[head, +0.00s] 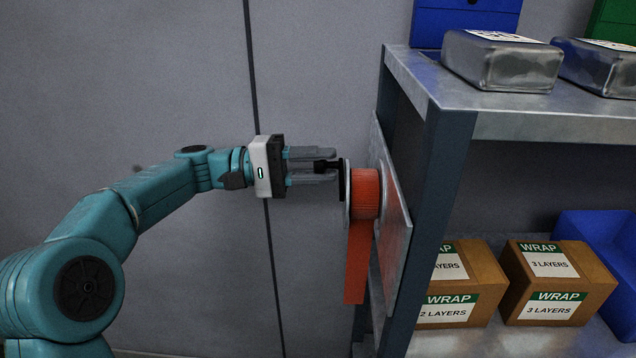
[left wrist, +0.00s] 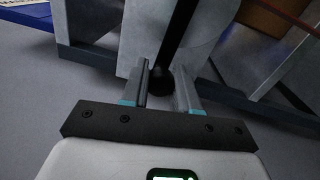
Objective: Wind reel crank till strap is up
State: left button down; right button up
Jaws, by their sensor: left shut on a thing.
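The reel (head: 365,192) with orange strap wound on it is mounted on a grey plate at the side of the shelf rack. A length of orange strap (head: 357,265) hangs down from it. The black crank (head: 341,185) is on the reel's left face, with its handle pointing left. My left gripper (head: 325,168) is shut on the crank handle, its fingers above and below it. In the left wrist view the handle's dark round end (left wrist: 161,78) sits between the fingers, and the black crank arm (left wrist: 183,32) runs up from it. My right gripper is not in view.
The metal shelf rack (head: 450,160) stands at the right. Wrapped silver packs (head: 502,62) lie on its top shelf. Cardboard WRAP boxes (head: 558,283) and a blue bin (head: 598,240) are below. A grey panelled wall is behind; the space left of the reel is clear.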

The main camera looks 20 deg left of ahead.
pick_arm(q)
jog(key=r+m, duration=0.1)
jog(key=m+b, duration=0.1)
jog(key=shift+s+r+m, duration=0.15)
jog(key=shift+r+m, duration=0.2)
jog(key=shift+m, duration=0.05)
jog(key=shift+s+d+r+m+g+b, duration=0.1)
jog(key=shift+s+r+m+g+b, duration=0.15)
jog(key=shift+r+m, duration=0.35)
jog(key=shift+s+r+m+g+b, duration=0.15)
jog(key=shift+r+m+b, duration=0.2)
jog(key=shift+m, duration=0.55)
jog(key=c, duration=0.8)
grip_release()
jog(key=shift+c, duration=0.2)
jog(key=p+v, duration=0.3)
jog(key=v, duration=1.3)
jog(key=shift+f, duration=0.2)
jog(key=shift+s, duration=0.1)
